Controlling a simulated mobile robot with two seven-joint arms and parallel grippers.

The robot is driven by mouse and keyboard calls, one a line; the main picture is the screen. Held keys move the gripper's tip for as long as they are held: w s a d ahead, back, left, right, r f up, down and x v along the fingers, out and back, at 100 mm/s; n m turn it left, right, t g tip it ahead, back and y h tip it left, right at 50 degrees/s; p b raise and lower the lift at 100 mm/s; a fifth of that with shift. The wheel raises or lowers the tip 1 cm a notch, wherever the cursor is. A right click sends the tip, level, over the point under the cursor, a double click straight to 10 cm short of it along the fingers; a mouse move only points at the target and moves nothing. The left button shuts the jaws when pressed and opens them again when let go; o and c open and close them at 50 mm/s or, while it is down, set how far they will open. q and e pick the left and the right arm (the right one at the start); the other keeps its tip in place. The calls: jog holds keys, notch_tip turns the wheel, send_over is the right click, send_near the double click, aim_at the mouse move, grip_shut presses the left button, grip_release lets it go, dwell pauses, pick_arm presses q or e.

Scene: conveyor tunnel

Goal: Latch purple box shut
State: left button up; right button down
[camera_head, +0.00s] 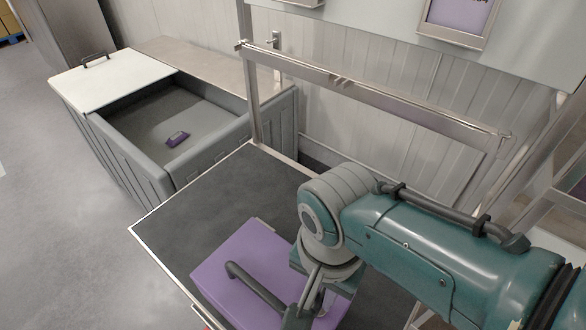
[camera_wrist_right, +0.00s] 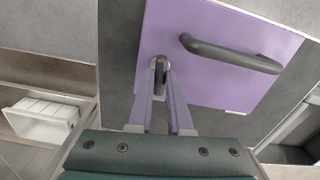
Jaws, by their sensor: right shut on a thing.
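The purple box (camera_head: 225,270) lies on the dark belt with its flat top shut down as far as I can see, and a dark bar handle (camera_head: 252,288) on it. In the right wrist view, the purple top (camera_wrist_right: 215,85) and the handle (camera_wrist_right: 230,53) show clearly. My right gripper (camera_head: 312,300) is over the right part of the box. In the right wrist view, its fingertips (camera_wrist_right: 160,72) are shut on a small dark piece, seemingly the latch, near the box's edge. The fingers hide most of that piece, so its position is unclear. My left gripper is not in view.
A grey bin (camera_head: 120,165) with a white lid panel stands at the left, a small purple item (camera_head: 178,139) inside. A metal rail frame (camera_head: 370,93) spans behind the belt. A white crate (camera_wrist_right: 42,120) shows in the right wrist view. The belt left of the box is clear.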

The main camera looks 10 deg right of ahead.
aim_at(320, 297)
jog(key=shift+m, duration=0.6)
jog(key=c, duration=0.8)
grip_release()
jog(key=shift+c, duration=0.2)
jog(key=shift+r, duration=0.15)
notch_tip(320, 297, up, 10)
jog(key=p, duration=0.4)
